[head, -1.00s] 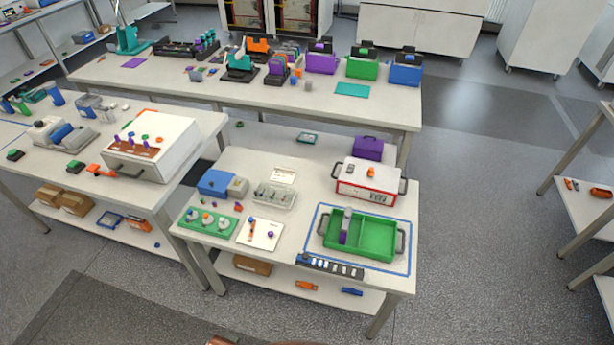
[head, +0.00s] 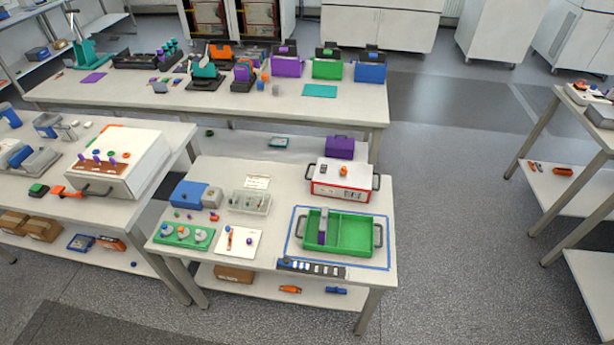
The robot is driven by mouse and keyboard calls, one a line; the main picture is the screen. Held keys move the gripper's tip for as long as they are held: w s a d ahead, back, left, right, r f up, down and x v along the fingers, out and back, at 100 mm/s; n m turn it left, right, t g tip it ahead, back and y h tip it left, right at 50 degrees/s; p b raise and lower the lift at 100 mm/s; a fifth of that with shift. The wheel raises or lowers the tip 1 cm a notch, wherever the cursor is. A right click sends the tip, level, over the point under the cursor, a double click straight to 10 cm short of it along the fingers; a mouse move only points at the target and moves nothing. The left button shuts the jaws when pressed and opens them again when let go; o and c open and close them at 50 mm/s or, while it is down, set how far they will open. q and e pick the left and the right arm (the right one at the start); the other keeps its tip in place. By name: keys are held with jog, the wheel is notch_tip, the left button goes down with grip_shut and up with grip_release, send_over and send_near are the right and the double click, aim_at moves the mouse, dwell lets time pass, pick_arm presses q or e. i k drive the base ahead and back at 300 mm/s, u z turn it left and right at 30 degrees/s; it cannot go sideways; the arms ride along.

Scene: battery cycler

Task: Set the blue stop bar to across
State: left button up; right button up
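I cannot single out the blue stop bar for sure at this size. On the near table, a white plate (head: 249,250) carries a small upright orange bar (head: 229,238) with a bluish spot at its top, and a small purple and orange piece (head: 249,240). A blue box (head: 188,193) with a grey end part (head: 212,197) stands behind it. On the left table, a grey device (head: 43,161) has a blue piece (head: 20,156) on it. Which way any bar is set is too small to tell. Neither of my grippers is in view.
The near table (head: 295,195) also holds a green tray (head: 362,234) inside a blue outline, a red-edged white box (head: 340,184), a green plate with knobs (head: 200,243) and a dark strip (head: 312,269). Floor (head: 455,220) is open to its right, before a shelf (head: 570,195).

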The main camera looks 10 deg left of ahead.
aim_at(286, 262)
jog(key=u, duration=0.5)
jog(key=k, duration=1.25)
jog(key=z, duration=0.2)
jog(key=i, duration=0.85)
jog(key=z, duration=0.7)
